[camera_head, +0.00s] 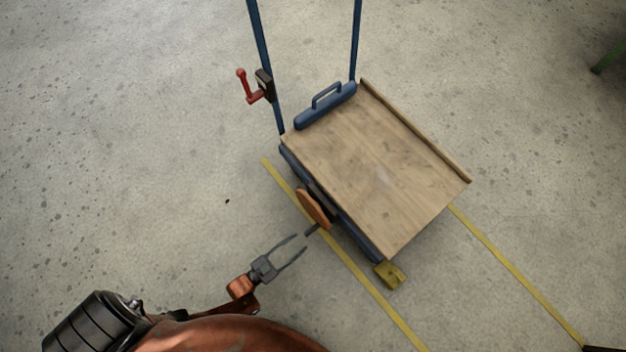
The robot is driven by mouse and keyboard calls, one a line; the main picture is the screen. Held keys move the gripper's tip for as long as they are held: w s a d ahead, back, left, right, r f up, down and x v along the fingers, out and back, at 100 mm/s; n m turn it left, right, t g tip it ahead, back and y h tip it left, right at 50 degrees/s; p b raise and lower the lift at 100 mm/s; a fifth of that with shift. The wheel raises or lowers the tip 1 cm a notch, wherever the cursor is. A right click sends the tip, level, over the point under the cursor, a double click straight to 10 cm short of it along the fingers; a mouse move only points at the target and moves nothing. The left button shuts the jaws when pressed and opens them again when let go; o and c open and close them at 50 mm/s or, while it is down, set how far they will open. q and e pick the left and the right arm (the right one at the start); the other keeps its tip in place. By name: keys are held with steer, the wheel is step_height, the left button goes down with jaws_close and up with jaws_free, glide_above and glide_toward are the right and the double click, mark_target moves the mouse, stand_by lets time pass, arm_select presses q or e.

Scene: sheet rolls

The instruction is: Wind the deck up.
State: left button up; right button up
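The deck (385,165) is a flat wooden board on a blue-framed cart, with two blue posts (263,50) rising at its far end. An orange round handwheel (313,209) sits on the deck's left side, with a short dark peg (312,230) sticking out toward me. A red crank handle (246,88) is on the left post. My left gripper (300,244) comes from the lower left. Its two thin fingers are apart and empty, with their tips close to the peg; whether they touch it I cannot tell. My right gripper is not in view.
A blue bar with a handle (326,101) lies across the deck's far edge. A wooden lip (415,130) runs along its right edge. A yellow block (390,274) is at the near corner. Yellow lines (510,269) mark the floor. A green object (608,58) shows at right. The left floor is clear.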

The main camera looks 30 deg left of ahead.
mark_target(320, 225)
arm_select(q)
steer(key=shift+r+b+x, duration=0.15)
steer(key=shift+b+x, duration=0.25)
steer(key=shift+x, duration=1.55)
steer(key=shift+r+b+x, duration=0.1)
steer(key=shift+b+x, duration=0.3)
steer(key=shift+x, duration=1.5)
steer(key=shift+w+a, duration=0.1)
steer(key=shift+c, duration=0.2)
steer(key=c, duration=0.8)
jaws_close()
